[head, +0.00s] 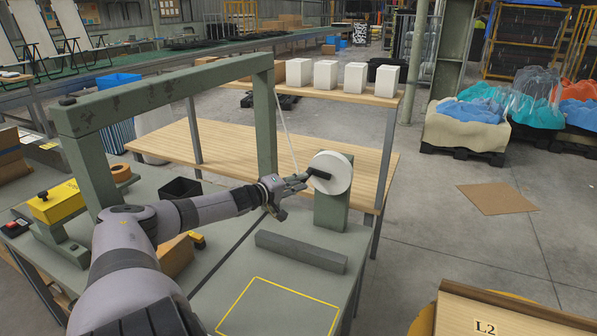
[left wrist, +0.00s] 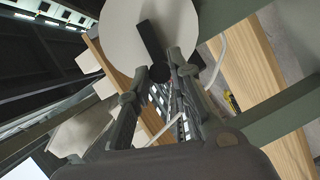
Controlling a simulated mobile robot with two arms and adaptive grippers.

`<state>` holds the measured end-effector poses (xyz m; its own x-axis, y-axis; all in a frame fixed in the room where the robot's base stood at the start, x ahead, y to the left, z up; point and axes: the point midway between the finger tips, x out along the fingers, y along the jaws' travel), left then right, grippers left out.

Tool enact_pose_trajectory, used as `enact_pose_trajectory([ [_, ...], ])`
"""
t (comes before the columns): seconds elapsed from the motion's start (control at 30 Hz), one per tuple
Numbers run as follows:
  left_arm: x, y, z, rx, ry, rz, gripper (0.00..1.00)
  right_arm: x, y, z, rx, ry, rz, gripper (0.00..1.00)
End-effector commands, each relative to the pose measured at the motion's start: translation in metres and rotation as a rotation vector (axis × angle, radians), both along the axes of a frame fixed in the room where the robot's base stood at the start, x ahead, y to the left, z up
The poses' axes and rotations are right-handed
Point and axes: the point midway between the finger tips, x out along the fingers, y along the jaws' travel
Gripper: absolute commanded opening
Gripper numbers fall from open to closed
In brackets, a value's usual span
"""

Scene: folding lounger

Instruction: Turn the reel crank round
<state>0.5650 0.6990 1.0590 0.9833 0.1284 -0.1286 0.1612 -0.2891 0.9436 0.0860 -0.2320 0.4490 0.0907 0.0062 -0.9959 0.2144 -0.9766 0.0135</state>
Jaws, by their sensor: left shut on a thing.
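The white reel (head: 338,170) is a round disc on a green upright post (head: 331,210) at the bench's right end. Its dark crank (head: 319,173) sits on the face towards my left gripper. My left gripper (head: 300,181) reaches in from the left and is shut on the crank's handle. In the left wrist view the reel (left wrist: 122,38) fills the top, and the dark crank arm (left wrist: 150,40) runs down to between the fingertips (left wrist: 160,70). The fingers partly hide the handle. My right gripper is in neither view.
A green frame (head: 165,92) spans the bench left of the reel. A grey block (head: 300,250) lies below my gripper, near a yellow outline (head: 285,308). Behind stands a wooden table (head: 225,145) under a shelf with several white boxes (head: 326,76).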

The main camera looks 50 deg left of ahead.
Motion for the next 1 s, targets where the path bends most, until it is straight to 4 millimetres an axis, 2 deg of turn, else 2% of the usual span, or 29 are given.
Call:
enact_pose_trajectory([
  [0.03,0.001,0.000,0.010,0.022,0.006,-0.001,0.00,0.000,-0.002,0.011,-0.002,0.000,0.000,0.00],
  [0.3,0.002,-0.002,0.014,0.111,0.054,0.000,0.00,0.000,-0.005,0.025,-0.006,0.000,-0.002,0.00],
  [0.87,0.003,-0.002,0.014,0.136,0.067,0.000,0.00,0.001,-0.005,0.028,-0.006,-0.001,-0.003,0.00],
  [0.9,0.003,-0.002,0.014,0.136,0.067,0.000,0.21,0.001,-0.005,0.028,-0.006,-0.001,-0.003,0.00],
  [1.0,0.002,-0.002,0.014,0.136,0.068,0.001,0.28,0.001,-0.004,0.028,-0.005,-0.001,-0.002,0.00],
])
